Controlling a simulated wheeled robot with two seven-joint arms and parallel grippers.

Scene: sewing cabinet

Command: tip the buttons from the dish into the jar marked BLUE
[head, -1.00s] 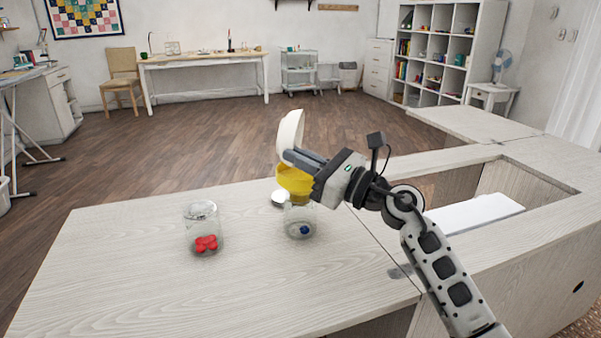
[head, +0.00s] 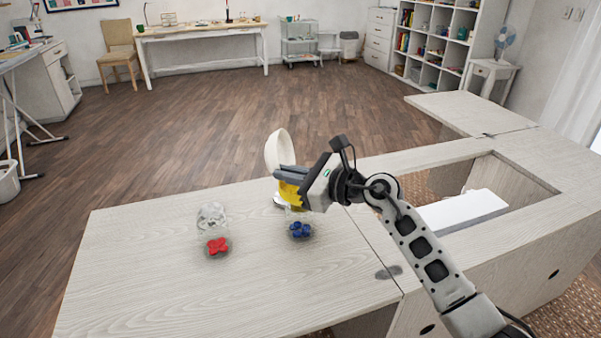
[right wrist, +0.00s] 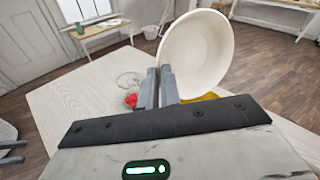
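My right gripper (head: 284,174) is shut on the rim of the white dish (head: 279,153). The dish is tipped on its side above a yellow funnel-like piece (head: 291,194) over a clear jar. Blue buttons (head: 300,230) lie at the bottom of this jar. In the right wrist view the dish (right wrist: 200,48) looks empty inside, and the fingers (right wrist: 158,86) pinch its edge. A second clear jar (head: 212,217), holding red buttons (head: 217,246), stands to the left. No marking on either jar is readable. My left gripper is out of view.
A small pale disc (head: 280,203) lies behind the blue-button jar, partly hidden. The pale tabletop (head: 150,270) is clear around the jars. To the right is a recessed opening with a white slab (head: 464,211).

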